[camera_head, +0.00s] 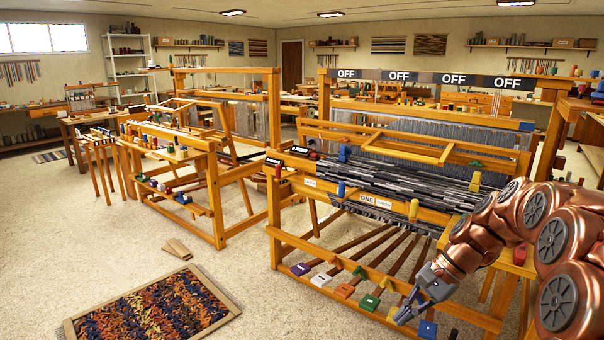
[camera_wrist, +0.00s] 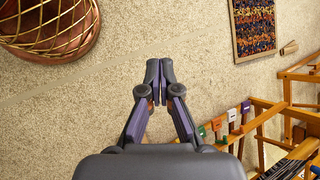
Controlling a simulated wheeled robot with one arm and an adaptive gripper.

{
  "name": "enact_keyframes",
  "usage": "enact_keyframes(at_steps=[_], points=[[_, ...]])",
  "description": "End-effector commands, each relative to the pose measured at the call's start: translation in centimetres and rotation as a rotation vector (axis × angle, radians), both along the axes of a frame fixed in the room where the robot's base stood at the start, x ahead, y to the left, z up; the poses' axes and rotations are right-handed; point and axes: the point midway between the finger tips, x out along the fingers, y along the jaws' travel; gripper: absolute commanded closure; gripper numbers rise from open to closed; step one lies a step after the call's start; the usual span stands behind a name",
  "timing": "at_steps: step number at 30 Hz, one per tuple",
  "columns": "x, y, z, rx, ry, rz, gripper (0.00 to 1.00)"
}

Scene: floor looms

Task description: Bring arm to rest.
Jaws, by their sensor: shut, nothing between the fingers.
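My copper-coloured arm (camera_head: 484,236) reaches in from the right edge in the head view, bent, and angles down to the left. My gripper (camera_head: 408,308) hangs at its end, in front of the near loom's row of coloured pedals. In the wrist view my gripper (camera_wrist: 158,72) points out over bare floor, its fingertips together and nothing between them. I cannot tell from the head view how far the gripper is from the loom's lower frame.
The near loom (camera_head: 290,235) fills the middle right, with coloured pedals such as an orange one (camera_head: 344,291). A framed woven mat (camera_head: 150,305) lies on the floor. A wicker basket (camera_wrist: 48,25) shows in the wrist view. Open floor lies left of the loom.

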Motion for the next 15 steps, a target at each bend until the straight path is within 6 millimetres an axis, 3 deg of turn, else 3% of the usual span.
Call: enact_keyframes(at_steps=[1, 3, 15], points=[[-1.3, 1.0, 1.5, -0.018, -0.010, 0.040, 1.00], [-2.8, 2.0, 2.5, -0.044, -0.023, 0.091, 1.00], [-13.0, 5.7, 7.1, -0.198, -0.091, 0.380, 1.00]])
